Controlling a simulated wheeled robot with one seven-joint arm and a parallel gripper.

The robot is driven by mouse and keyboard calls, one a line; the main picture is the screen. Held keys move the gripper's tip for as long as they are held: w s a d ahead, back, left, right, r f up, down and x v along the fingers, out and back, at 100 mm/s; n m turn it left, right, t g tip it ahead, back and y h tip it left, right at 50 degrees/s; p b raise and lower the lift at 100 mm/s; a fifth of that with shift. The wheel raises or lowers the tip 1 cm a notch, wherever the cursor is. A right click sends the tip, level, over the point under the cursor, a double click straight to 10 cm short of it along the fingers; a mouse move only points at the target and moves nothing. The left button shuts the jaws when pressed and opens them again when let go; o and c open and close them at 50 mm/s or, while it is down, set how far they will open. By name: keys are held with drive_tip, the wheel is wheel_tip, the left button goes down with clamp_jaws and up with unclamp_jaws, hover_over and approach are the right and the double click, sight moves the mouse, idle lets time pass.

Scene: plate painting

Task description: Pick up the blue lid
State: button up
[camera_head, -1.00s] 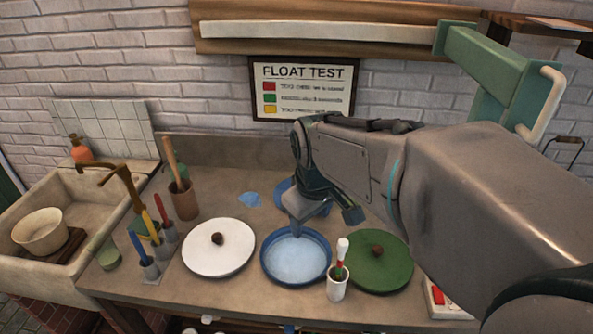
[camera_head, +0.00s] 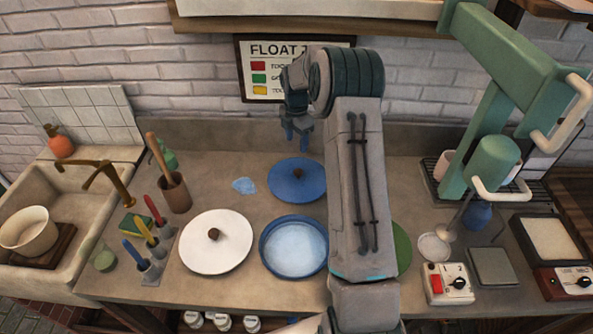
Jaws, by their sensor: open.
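The blue lid (camera_head: 284,184) is a round disc with a brown knob (camera_head: 298,174) on top. It lies flat on the counter behind the blue-rimmed dish (camera_head: 267,262), and my arm stands close to its right edge. My gripper (camera_head: 298,136) is open and empty, pointing down. It appears above the back of the lid, apart from the knob.
A white lid (camera_head: 232,249) lies at the left and a green lid (camera_head: 402,247) is mostly hidden behind my arm. A green press (camera_head: 482,110) rises at the right.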

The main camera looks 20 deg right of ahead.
drive_tip(key=w+f+n, duration=0.1)
drive_tip(key=f, duration=0.1)
drive_tip(key=b, duration=0.4)
hover_over(298, 171)
wheel_tip(298, 171, down, 8)
drive_tip(key=shift+d+f, duration=0.1)
drive_tip(key=shift+f, duration=0.1)
drive_tip(key=shift+w+f+b, duration=0.15)
drive_tip(key=shift+f+b, duration=0.8)
drive_tip(key=shift+f, duration=1.75)
drive_tip(key=c, duration=1.1)
drive_tip(key=shift+r, duration=0.1)
clamp_jaws()
drive_tip(key=shift+r, duration=0.1)
